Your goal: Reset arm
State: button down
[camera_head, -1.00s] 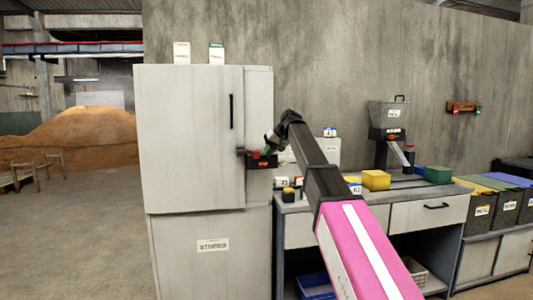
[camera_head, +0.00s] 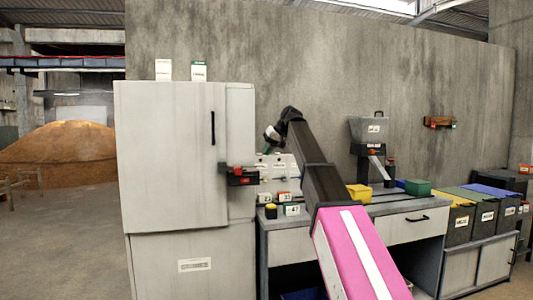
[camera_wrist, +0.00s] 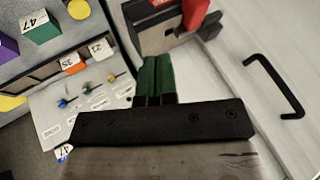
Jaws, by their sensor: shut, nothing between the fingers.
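My gripper (camera_wrist: 156,80) shows in the wrist view with its two green fingers together and nothing between them. In the head view my gripper (camera_head: 266,151) is small and partly hidden by my wrist, above and right of the dark red-and-black fixture (camera_head: 240,176) on the side of the tall grey cabinet (camera_head: 172,150). The fixture (camera_wrist: 165,32) also shows just beyond the fingertips in the wrist view; the fingers look apart from it, though the depth is hard to judge. My arm reaches up from the lower right of the head view.
A workbench (camera_head: 400,208) right of the cabinet carries a yellow block (camera_head: 359,193), a green block (camera_head: 418,187), a hopper machine (camera_head: 369,132) and numbered blocks. Bins (camera_head: 488,215) stand farther right. The cabinet's black door handle (camera_wrist: 277,86) sticks out. The floor at left is open.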

jog(key=s+d+f+m+h, duration=0.1)
jog(key=s+d+f, duration=0.25)
jog(key=f, duration=0.95)
jog(key=s+d+f+m+h, duration=0.15)
jog(key=d+f, duration=0.25)
jog(key=f, duration=0.8)
jog(key=s+d+f+m+h, duration=0.1)
jog(key=s+d+f, duration=0.25)
jog(key=f, duration=0.95)
jog(key=s+d+f+g+h, duration=0.1)
jog(key=s+d+f, duration=0.4)
jog(key=s+f, duration=0.6)
jog(key=s+d+f+g+h, duration=0.1)
jog(key=s+d+f, duration=0.4)
jog(key=s+f, duration=0.6)
notch_tip(320, 180, down, 3)
jog(key=shift+s+r+m+g+h, duration=0.1)
jog(key=shift+s+m+g+h, duration=0.1)
jog(key=shift+m+g+h, duration=0.35)
